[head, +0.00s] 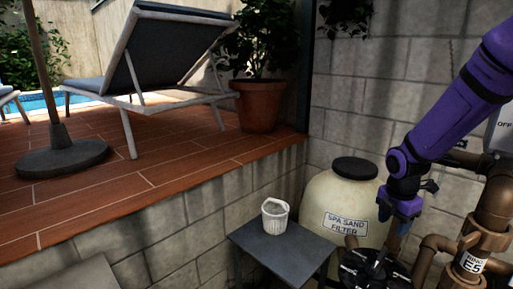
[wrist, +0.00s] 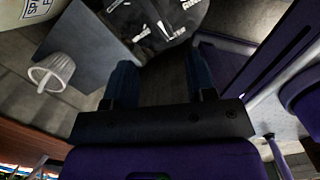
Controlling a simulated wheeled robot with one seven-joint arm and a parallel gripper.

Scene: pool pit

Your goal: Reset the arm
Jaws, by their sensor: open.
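My purple arm comes in from the right in the head view and bends down. My gripper (head: 397,232) hangs in front of the pipes, just right of the sand filter tank (head: 345,200). In the wrist view my gripper (wrist: 160,75) has its two dark fingers apart, with nothing seen between them. A white basket (head: 275,217) stands upright on a small grey table (head: 287,247), away from my gripper. The basket also shows at the left of the wrist view (wrist: 52,72).
A dark round fitting (head: 373,269) lies below my gripper; it also shows in the wrist view (wrist: 165,18). Brown pipes (head: 494,205) stand close at the right. A block wall (head: 370,100) is behind. A raised tiled deck (head: 170,165) holds a lounger (head: 165,50) and a potted plant (head: 260,103).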

